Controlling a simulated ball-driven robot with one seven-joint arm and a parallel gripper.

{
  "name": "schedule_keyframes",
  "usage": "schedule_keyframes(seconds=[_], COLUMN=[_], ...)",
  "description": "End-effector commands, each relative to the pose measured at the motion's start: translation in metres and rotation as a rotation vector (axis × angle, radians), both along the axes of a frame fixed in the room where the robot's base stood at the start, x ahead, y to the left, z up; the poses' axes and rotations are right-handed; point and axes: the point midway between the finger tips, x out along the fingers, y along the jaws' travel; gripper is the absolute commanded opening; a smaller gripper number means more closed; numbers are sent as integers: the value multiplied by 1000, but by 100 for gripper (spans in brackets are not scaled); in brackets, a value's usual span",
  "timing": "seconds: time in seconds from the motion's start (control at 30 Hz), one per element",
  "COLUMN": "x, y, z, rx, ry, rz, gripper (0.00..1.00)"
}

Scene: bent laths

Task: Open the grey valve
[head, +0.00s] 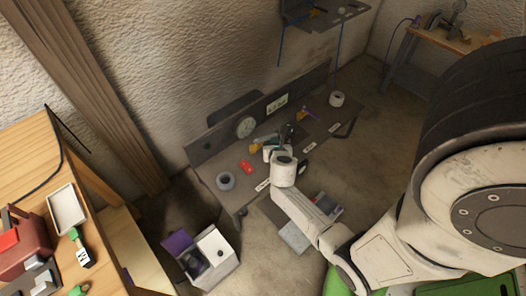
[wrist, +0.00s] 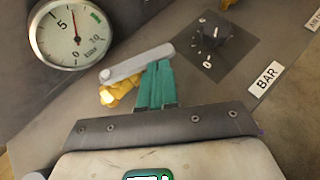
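The grey valve shows in the wrist view as a long grey lever (wrist: 137,64) on a yellow body (wrist: 113,95). The lever slants up to the right. My gripper (wrist: 159,64) has its two teal fingers side by side, with no clear gap between them. Their tips are at the near edge of the lever, towards its right end. I cannot tell whether they touch it, and I see nothing held between them. In the head view my gripper (head: 268,143) is over the middle of the bench, and my arm hides part of the valve area.
A round gauge (wrist: 72,33), its needle near 5, is left of the lever. A black knob (wrist: 212,37) on a dark plate is to the right, near a BAR label (wrist: 266,78).

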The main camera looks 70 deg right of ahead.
Motion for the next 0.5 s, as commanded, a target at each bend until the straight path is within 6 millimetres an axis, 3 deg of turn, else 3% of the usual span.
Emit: schedule_keyframes(seconds=[0.5], x=[4], y=[-22], z=[0], rx=[0], ry=[0], rz=[-1], gripper=[0])
